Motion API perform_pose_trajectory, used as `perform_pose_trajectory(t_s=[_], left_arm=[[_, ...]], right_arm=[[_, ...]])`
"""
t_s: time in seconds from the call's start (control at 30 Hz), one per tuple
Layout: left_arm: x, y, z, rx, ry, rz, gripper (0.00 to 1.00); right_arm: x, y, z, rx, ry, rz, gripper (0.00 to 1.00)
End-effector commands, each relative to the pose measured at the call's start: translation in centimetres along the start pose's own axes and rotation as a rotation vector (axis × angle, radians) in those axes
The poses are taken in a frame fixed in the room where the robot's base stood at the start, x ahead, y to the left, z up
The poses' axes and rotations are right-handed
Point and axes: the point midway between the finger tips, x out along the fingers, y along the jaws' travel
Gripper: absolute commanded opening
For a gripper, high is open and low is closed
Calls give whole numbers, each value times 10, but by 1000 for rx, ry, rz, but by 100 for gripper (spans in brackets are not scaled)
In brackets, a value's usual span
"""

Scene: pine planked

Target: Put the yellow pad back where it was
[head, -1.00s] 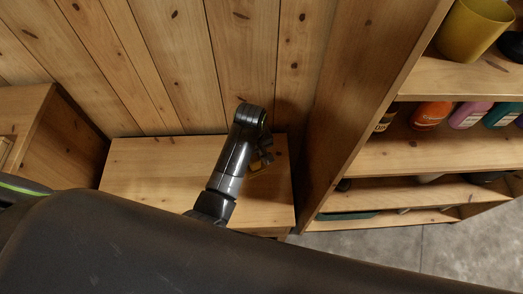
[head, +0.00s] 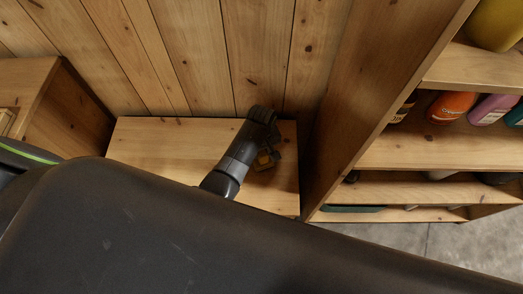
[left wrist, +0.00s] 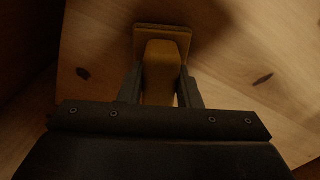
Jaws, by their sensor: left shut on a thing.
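The yellow pad (left wrist: 162,45) is between the two fingers of my left gripper (left wrist: 162,85) in the left wrist view, with its wider flat end beyond the fingertips. My left gripper is shut on it. In the head view the left gripper (head: 268,158) is over the right part of a low wooden table top (head: 160,145), with a small bit of the yellow pad (head: 264,159) showing. I cannot tell whether the pad touches the table top. My right gripper is not in view.
A tall wooden shelf (head: 360,100) stands close on the right, holding several bottles and a yellow pot (head: 495,25). A plank wall (head: 210,60) rises behind the table. A wooden cabinet (head: 60,110) stands at the left. The table's left part is clear.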

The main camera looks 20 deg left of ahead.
Motion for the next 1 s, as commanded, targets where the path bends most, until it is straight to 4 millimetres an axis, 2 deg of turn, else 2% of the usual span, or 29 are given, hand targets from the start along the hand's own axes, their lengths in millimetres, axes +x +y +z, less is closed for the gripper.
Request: perform_pose_trajectory(t_s=[0.27, 0.3, 0.43, 0.77, 0.87, 1.0], left_arm=[[3, 0, 0, 0, -1, -1, 9], [2, 0, 0, 0, -1, -1, 36], [2, 0, 0, 0, -1, -1, 52], [-1, 0, 0, 0, 0, 0, 52], [-12, 0, 0, 0, 0, 1, 52], [-38, 0, 0, 0, 0, 2, 52]], right_arm=[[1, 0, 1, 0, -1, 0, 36], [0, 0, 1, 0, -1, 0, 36], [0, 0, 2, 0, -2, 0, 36], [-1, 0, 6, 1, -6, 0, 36], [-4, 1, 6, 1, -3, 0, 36], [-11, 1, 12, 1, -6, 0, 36]])
